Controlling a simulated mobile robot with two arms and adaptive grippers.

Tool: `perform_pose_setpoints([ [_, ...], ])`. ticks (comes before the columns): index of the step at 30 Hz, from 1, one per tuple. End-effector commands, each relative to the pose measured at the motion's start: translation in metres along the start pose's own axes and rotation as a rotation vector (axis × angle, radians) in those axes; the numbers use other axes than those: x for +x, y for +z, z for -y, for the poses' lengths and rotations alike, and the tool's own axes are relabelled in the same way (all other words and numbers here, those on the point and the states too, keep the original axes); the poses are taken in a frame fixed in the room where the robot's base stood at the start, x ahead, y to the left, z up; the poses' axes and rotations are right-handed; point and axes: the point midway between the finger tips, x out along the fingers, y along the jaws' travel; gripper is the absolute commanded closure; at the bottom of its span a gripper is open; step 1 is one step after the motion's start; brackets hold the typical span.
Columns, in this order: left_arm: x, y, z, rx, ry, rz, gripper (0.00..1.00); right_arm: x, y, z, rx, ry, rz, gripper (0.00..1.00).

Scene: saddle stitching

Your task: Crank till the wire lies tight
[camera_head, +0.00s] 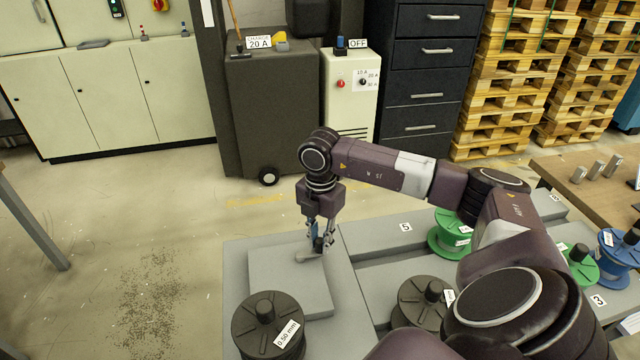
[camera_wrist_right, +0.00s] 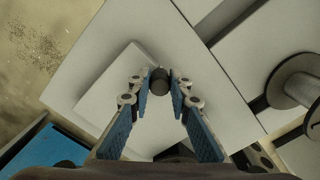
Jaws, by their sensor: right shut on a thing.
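A small crank (camera_head: 306,257) with a grey arm and a dark upright knob (camera_head: 319,244) sits on a raised light-grey block (camera_head: 290,292) at the bench's left end. My right gripper (camera_head: 320,237) points down and is shut on the knob. In the right wrist view the dark knob (camera_wrist_right: 159,84) lies between the fingertips of my right gripper (camera_wrist_right: 160,82). A dark spool labelled 0.50 mm (camera_head: 262,340) stands in front of the block. I cannot make out any wire. My left gripper is out of view.
Green spools (camera_head: 447,240), another dark spool (camera_head: 412,305) and blue spools (camera_head: 614,250) stand to the right, partly behind my right arm. A dark cabinet (camera_head: 272,105) and a white control box (camera_head: 350,100) stand behind. The floor at left is open.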

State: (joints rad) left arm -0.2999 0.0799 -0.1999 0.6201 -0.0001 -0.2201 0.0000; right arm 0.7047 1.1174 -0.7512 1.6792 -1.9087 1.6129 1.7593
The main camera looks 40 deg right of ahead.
Motion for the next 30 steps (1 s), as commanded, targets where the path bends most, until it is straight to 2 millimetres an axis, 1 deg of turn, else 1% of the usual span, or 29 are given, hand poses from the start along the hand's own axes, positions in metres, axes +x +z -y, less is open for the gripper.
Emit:
perform_pose_setpoints([
  [9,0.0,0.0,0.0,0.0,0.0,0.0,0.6,-0.001,0.001,0.0,0.002,0.001,0.001,1.0],
  [10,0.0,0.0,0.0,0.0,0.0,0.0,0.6,-0.001,0.001,0.0,0.002,0.001,0.001,0.8],
  [14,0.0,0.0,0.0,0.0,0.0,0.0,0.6,-0.001,0.001,0.0,0.001,0.001,0.001,0.66],
  [15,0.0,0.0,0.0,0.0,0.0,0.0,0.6,-0.001,0.001,0.0,0.001,0.001,0.001,0.64],
  [23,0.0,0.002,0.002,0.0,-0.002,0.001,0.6,-0.001,0.0,0.0,0.0,0.001,0.0,0.64],
  [26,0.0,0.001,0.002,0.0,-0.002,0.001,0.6,-0.008,0.0,-0.001,0.0,0.003,0.0,0.64],
  [29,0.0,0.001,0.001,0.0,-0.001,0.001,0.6,-0.024,0.001,-0.001,0.001,0.005,0.002,0.64],
  [30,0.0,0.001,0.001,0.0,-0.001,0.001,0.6,-0.032,0.001,-0.001,0.001,0.005,0.002,0.64],
])
